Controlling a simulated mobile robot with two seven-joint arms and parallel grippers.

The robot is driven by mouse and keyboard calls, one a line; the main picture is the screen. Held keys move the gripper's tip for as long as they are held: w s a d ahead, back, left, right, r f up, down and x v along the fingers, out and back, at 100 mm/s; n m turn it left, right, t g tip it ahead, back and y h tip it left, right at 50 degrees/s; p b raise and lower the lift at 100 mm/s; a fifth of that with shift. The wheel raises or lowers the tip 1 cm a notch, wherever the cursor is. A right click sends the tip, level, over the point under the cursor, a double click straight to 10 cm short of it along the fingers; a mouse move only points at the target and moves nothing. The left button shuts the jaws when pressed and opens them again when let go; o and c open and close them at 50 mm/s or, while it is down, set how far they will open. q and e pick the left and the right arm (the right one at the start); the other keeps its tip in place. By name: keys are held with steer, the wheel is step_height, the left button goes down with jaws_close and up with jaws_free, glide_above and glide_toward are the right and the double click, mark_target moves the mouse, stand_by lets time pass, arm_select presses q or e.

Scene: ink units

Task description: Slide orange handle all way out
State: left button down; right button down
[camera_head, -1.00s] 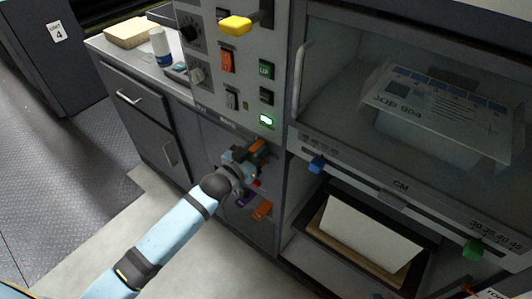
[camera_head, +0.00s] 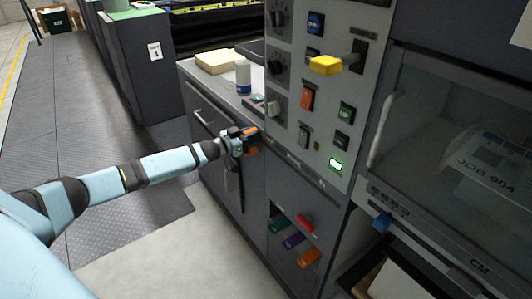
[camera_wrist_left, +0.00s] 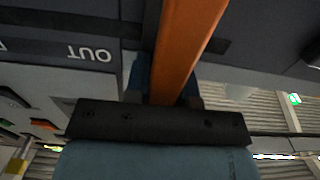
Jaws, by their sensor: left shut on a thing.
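My left gripper (camera_head: 240,143) is shut on an orange handle (camera_head: 253,131), in front of the grey cabinet in the head view. The jaws cover part of the handle. In the left wrist view the orange handle (camera_wrist_left: 187,45) is a long bar running up from between the fingers, beside an upside-down "OUT" label. Its far end is out of frame, so I cannot tell whether it is still in the machine. A second orange handle (camera_head: 309,257) sits low on the machine front, apart from my gripper. My right gripper is not in view.
Red (camera_head: 306,224), teal (camera_head: 278,224) and purple (camera_head: 293,241) handles are on the lower machine front. A yellow lever (camera_head: 326,65) juts from the control panel above. The floor left of the cabinet is clear.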

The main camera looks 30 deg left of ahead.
mark_target(250, 125)
arm_select(q)
steer(key=a, duration=0.1)
steer(key=w+a, duration=0.1)
steer(key=a, duration=0.1)
steer(key=a+b, duration=0.1)
steer(key=shift+w+a+r, duration=0.15)
steer(key=shift+w+a, duration=0.05)
steer(key=shift+w, duration=0.05)
steer(key=shift+a, duration=0.1)
steer(key=c, duration=1.1)
jaws_free()
steer(key=shift+o, duration=0.7)
